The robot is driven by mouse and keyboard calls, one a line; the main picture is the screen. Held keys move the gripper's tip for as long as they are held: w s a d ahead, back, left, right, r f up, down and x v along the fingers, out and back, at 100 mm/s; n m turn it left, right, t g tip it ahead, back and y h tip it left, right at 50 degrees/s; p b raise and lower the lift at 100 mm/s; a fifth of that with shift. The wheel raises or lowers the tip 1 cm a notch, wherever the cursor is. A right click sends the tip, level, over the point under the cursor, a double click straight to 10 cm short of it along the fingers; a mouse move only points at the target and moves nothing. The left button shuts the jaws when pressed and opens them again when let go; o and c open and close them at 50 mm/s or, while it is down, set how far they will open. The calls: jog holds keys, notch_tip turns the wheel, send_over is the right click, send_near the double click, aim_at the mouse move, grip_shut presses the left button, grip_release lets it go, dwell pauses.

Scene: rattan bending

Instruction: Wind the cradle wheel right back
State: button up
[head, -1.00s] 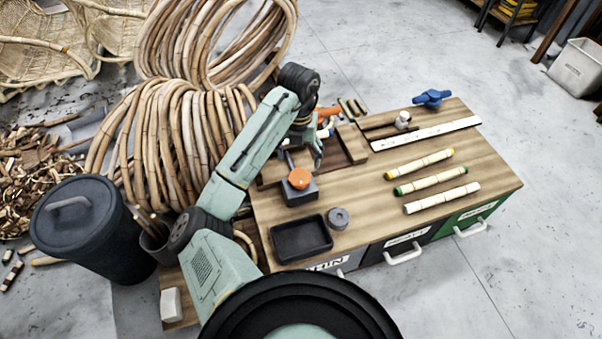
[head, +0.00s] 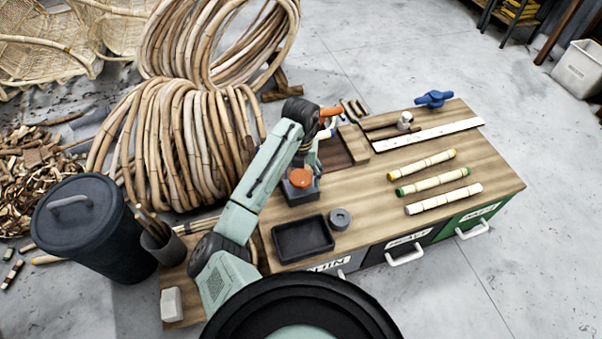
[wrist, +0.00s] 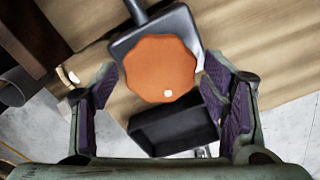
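An orange scalloped wheel (head: 300,178) sits on a dark block (head: 301,195) at the near left part of the workbench. In the wrist view the wheel (wrist: 160,68) is large and near the picture's middle, with a pale dot near its lower edge. A dark rod (wrist: 137,12) runs from its block. My gripper (wrist: 159,72) is open, with one purple-padded finger on each side of the wheel. I see gaps between the pads and the wheel; the height between them is hard to tell. In the head view my arm hides most of the gripper.
A black tray (head: 303,238) and a grey ring (head: 340,219) lie near the block. Several banded rattan pieces (head: 427,178), a white ruler (head: 428,134) and a blue handle (head: 434,98) are on the right. Rattan coils (head: 170,140) stand left. The bench middle is clear.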

jog(key=c, duration=1)
jog(key=shift+o, duration=0.2)
